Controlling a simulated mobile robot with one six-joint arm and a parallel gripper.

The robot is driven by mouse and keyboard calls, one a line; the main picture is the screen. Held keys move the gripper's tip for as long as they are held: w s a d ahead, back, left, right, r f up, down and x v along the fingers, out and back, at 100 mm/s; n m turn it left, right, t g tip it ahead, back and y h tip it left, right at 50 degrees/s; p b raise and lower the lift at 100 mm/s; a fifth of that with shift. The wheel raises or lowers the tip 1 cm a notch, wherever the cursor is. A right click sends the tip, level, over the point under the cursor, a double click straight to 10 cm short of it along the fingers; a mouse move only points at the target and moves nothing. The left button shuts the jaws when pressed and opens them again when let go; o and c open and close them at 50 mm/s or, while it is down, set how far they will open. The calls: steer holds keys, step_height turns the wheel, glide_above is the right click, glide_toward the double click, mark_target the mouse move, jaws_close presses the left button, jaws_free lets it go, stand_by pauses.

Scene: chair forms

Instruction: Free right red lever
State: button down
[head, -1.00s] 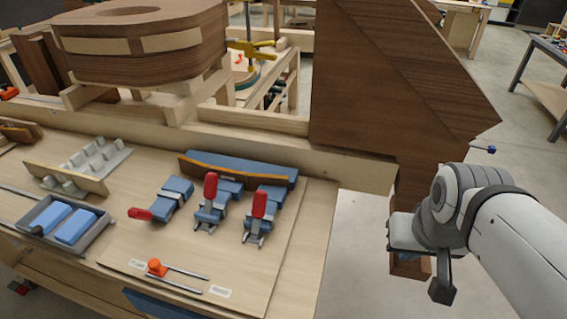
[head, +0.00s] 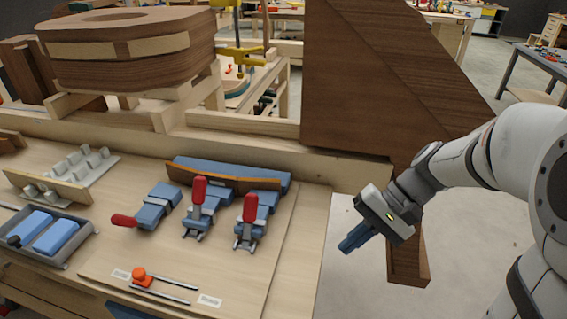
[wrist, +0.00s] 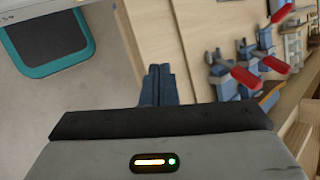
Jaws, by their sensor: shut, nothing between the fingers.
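Three toggle clamps with red levers sit on a wooden board. The right red lever (head: 250,208) stands upright on its blue clamp. The middle red lever (head: 199,190) also stands upright, and the left red lever (head: 125,220) lies down, pointing left. My gripper (head: 346,245) is right of the board's edge, apart from all the levers, with its blue fingers closed together and empty. In the wrist view the fingers (wrist: 158,84) point toward pale wood, and the right red lever appears to be the nearer one (wrist: 245,78) on the right.
A blue curved block with a brown strip (head: 232,174) lies behind the clamps. An orange knob on rods (head: 139,276) is at the front. A grey tray with blue blocks (head: 80,255) is left. A tall dark wooden form (head: 365,85) rises behind my gripper. Open floor lies right of the bench.

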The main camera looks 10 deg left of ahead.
steer(key=w+f+m+t+y+b, duration=0.1)
steer(key=w+f+m+y+b, duration=0.45)
steer(key=w+y, duration=0.85)
steer(key=n+h+p, duration=0.2)
steer(key=p, duration=0.3)
glide_toward(249, 216)
steer(key=w+a, duration=0.1)
steer(key=a, duration=0.1)
steer(key=w+a+r, duration=0.1)
steer(key=w+a, duration=0.1)
steer(key=w+a+r, duration=0.1)
steer(key=shift+w+a, duration=0.35)
steer(key=shift+a, duration=0.05)
steer(key=shift+a+p, duration=0.3)
steer(key=shift+a, duration=0.3)
steer(key=shift+a, duration=0.2)
steer(key=shift+d, duration=0.15)
steer(key=shift+s+r+n+b, duration=0.1)
steer(key=shift+n+b, duration=0.15)
steer(key=shift+b, duration=0.1)
